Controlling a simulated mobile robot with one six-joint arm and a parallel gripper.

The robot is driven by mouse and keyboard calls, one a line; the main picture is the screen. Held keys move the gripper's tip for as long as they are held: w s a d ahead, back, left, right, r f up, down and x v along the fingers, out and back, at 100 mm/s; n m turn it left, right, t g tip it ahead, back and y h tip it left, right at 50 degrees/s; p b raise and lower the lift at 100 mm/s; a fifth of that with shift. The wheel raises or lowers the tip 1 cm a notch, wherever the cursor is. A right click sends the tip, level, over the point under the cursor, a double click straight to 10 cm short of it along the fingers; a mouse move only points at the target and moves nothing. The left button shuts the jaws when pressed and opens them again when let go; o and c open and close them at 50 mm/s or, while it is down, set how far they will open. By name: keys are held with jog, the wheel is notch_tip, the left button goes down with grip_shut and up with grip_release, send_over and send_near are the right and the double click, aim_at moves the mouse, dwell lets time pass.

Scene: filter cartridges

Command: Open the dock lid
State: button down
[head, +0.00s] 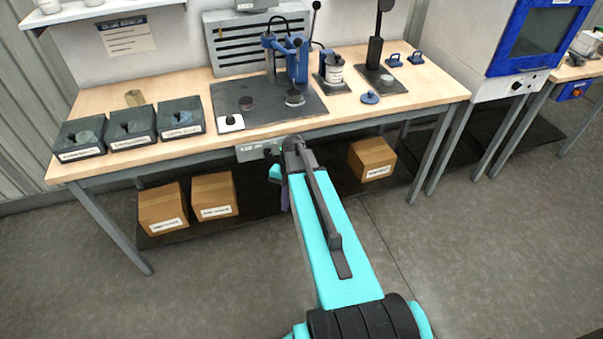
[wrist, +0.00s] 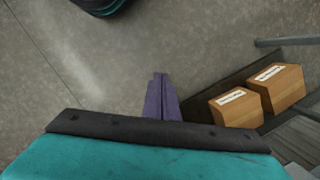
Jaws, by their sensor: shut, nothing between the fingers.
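My gripper shows in the wrist view as two purple fingers (wrist: 161,98) pressed together with nothing between them. In the head view a sliver of purple finger (head: 284,197) shows beside my arm, in front of the bench and below its top; the rest is hidden. It touches nothing that I can see. Three dark boxes with labelled fronts and dark knobs or openings on top stand at the bench's left: left (head: 80,137), middle (head: 130,126), right (head: 181,119). A blue upright device (head: 290,58) stands on a dark mat (head: 262,120). I cannot tell which part is the dock lid.
Cardboard boxes (head: 163,207) sit on the low shelf. A blue-framed cabinet (head: 530,40) stands right. The floor in front is clear.

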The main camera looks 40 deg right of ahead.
jog(key=s+a+f+n+g, duration=0.3)
jog(key=s+a+f+n, duration=0.3)
jog(key=s+a+f, duration=0.8)
jog(key=s+a+f+n+g+h, duration=0.1)
jog(key=s+a+f+n, duration=0.1)
jog(key=s, duration=0.5)
jog(key=s+a+f+n+g+h, duration=0.1)
jog(key=s+a+f+n, duration=0.1)
jog(key=s, duration=0.5)
jog(key=a+n, duration=0.1)
jog(key=a, duration=0.1)
jog(key=shift+a+f, duration=0.3)
jog(key=c, duration=2.5)
grip_release()
